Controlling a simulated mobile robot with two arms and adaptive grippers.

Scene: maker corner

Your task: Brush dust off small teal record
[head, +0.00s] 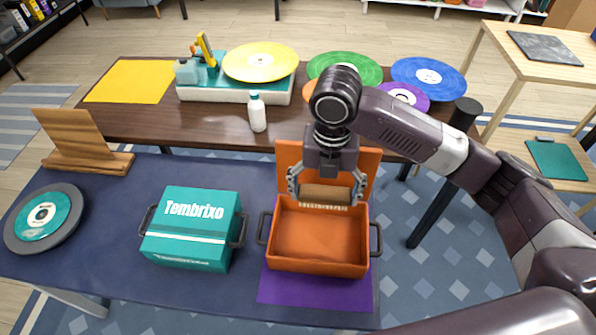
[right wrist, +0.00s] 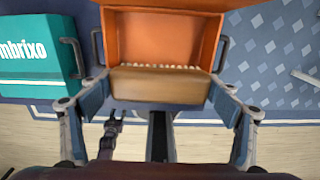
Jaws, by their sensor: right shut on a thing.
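The small teal record (head: 43,216) lies on a dark grey round platter (head: 72,233) at the far left of the near table. My right gripper (head: 326,192) is shut on a wooden brush (head: 325,193) with pale bristles pointing down. It holds the brush over the back part of the open orange box (head: 318,265). In the right wrist view the brush (right wrist: 160,88) spans between the two fingers, with the orange box (right wrist: 160,35) beyond it.
A closed teal box (head: 190,262) marked "Tembrixo" stands between the platter and the orange box. A purple mat (head: 315,291) lies under the orange box. A wooden stand (head: 85,160) is at the back left. Behind, a brown table holds a white bottle (head: 257,113), a record player (head: 235,93) and several coloured records.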

